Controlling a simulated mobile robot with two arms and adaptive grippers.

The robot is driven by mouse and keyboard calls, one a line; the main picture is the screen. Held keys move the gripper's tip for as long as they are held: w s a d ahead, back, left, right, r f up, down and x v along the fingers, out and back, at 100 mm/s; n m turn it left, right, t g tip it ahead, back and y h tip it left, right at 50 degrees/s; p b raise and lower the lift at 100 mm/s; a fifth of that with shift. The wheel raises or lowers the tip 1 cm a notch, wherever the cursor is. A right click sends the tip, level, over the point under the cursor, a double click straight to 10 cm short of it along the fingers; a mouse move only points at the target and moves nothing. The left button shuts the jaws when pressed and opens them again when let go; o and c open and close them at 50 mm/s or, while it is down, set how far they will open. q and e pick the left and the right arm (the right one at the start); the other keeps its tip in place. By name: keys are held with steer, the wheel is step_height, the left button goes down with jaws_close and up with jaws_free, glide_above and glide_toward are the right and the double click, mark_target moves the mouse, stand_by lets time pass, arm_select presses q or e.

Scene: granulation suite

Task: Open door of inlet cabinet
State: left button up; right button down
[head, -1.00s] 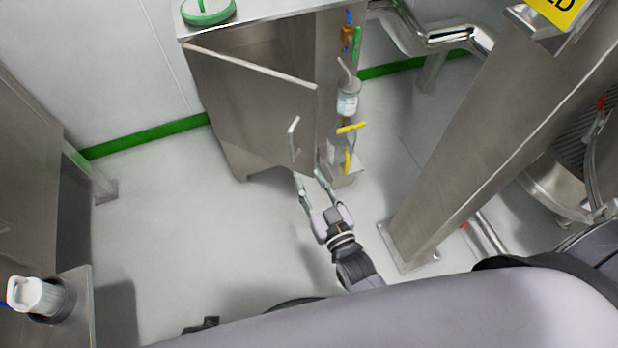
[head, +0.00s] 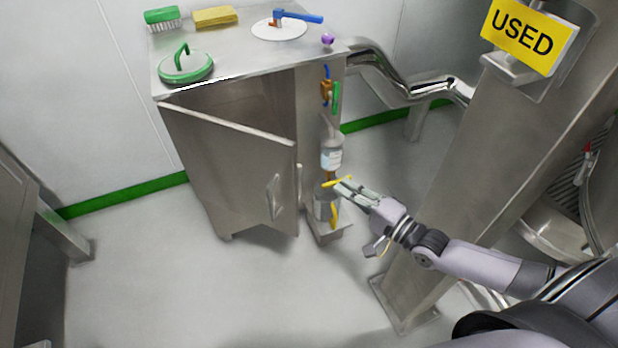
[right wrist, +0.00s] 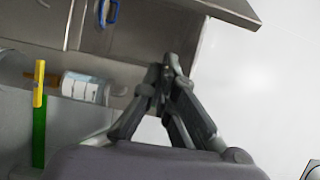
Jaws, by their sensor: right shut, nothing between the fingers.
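The inlet cabinet (head: 310,112) is a steel box standing by the wall. Its door (head: 225,165) is hinged at the left and stands partly open, with a dark gap along the top and right. The door handle (head: 273,197) is a small upright bar near the door's free edge. My right gripper (head: 343,186) is to the right of the door and handle, apart from both, in front of the cabinet's side fittings. In the right wrist view its fingers (right wrist: 167,68) are together and empty. My left gripper is not in view.
The cabinet top holds a green lid (head: 186,68), a green brush (head: 162,18), a yellow sponge (head: 215,17) and a white disc with a blue handle (head: 298,17). A bottle (head: 331,156) hangs at the cabinet's right side. A steel column (head: 470,160) stands right. Floor left of the door is clear.

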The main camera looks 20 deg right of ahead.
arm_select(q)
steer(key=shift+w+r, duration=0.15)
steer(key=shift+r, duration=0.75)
arm_select(e)
steer(key=w+a, duration=0.6)
steer(key=shift+a, duration=0.4)
steer(key=shift+a+r, duration=0.1)
